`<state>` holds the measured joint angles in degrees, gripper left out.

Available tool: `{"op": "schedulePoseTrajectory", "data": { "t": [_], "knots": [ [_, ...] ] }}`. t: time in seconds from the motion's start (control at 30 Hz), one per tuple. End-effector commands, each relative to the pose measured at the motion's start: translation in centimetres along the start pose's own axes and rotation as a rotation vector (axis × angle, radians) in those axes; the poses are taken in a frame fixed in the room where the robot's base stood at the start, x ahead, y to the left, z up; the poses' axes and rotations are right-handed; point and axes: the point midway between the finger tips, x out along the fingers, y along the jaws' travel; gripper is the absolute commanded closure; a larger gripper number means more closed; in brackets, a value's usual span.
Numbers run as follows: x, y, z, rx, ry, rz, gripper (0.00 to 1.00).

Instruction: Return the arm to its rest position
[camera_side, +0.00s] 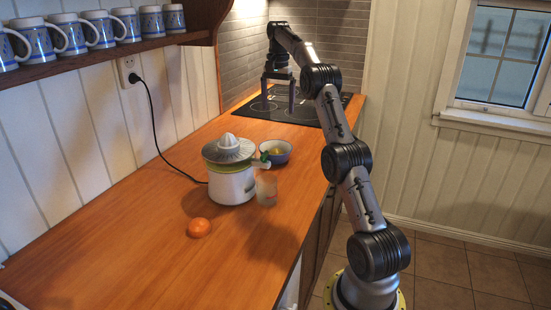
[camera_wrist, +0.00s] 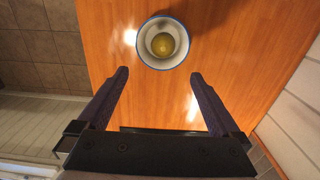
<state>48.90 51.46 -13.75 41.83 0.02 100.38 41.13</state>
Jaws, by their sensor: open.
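My gripper (camera_side: 278,92) is raised over the dark cooktop at the far end of the wooden counter in the side view. Its two fingers point down and stand wide apart with nothing between them. In the wrist view my gripper (camera_wrist: 160,80) is also open and empty. A bowl (camera_wrist: 163,64) with a yellowish round thing in it lies ahead of the fingertips there, apart from them. The same bowl (camera_side: 281,157) shows in the side view behind the juicer.
A white citrus juicer (camera_side: 231,187) with a cord to the wall outlet stands mid-counter. A clear glass (camera_side: 266,191) is beside it and an orange half (camera_side: 199,227) lies in front. Mugs line a wall shelf (camera_side: 110,46) at upper left. The near counter (camera_side: 120,260) is mostly clear.

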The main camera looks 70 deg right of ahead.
Motion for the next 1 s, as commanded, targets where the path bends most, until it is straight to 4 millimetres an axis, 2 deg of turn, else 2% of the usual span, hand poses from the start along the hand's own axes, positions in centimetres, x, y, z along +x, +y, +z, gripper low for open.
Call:
{"op": "schedulePoseTrajectory", "data": {
  "t": [0.43, 0.5, 0.57, 0.67, 0.77, 0.9, 1.0],
  "knots": [
    [-0.2, 0.0, 0.0, -0.001, -0.001, 0.001, 0.00],
    [-0.3, -0.5, 0.5, -0.011, 0.000, 0.000, 0.00],
    [-1.2, -1.1, 1.3, -0.031, 0.013, -0.012, 0.00],
    [-4.7, -2.4, 3.8, -0.079, 0.055, -0.053, 0.00],
    [-8.7, -3.1, 8.5, -0.152, 0.085, -0.087, 0.00],
    [-12.7, -2.7, 15.2, -0.258, 0.110, -0.124, 0.00],
    [-14.6, -1.7, 19.6, -0.344, 0.127, -0.151, 0.00]
  ]
}}
